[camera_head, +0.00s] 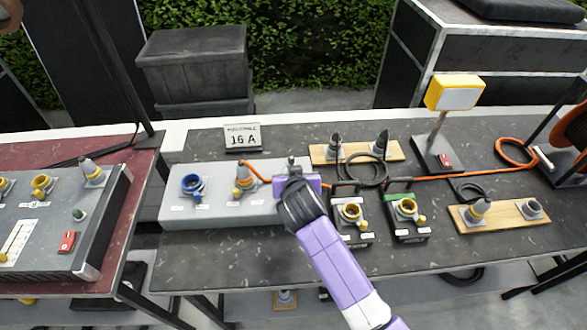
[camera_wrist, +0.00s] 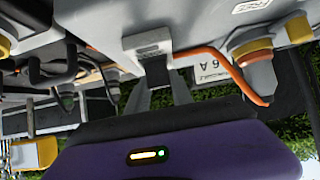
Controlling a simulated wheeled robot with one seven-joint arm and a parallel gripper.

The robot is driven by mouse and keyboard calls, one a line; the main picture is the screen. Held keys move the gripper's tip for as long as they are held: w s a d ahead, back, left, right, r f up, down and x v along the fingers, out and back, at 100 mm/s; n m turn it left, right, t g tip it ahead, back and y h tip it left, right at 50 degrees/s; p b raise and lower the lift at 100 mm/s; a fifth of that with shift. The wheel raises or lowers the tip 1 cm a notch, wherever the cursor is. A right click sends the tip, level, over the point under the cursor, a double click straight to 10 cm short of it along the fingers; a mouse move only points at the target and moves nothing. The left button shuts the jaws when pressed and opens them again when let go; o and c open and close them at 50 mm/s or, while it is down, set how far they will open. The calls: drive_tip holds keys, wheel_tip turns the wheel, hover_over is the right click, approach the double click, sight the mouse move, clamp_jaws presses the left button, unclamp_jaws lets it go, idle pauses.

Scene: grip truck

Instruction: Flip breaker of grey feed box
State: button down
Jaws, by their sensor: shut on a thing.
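The grey feed box (camera_head: 225,215) is a long, light grey box on the dark table. It carries a blue socket (camera_head: 192,184) at its left and a grey plug with an orange cable (camera_head: 244,178) near its middle. My purple gripper (camera_wrist: 160,92) is at the right part of this box. In the head view my wrist covers the box's right end. I cannot tell the lever's position.
A "16 A" sign (camera_head: 243,138) stands behind. A yellow lamp (camera_head: 455,93) stands at the back right. A panel with a red switch (camera_head: 67,242) is left.

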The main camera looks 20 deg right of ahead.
idle(0.4)
drive_tip(key=c, duration=1.1)
unclamp_jaws()
drive_tip(key=shift+b+v, duration=0.6)
drive_tip(key=shift+v, duration=3.3)
drive_tip(key=shift+d, duration=0.1)
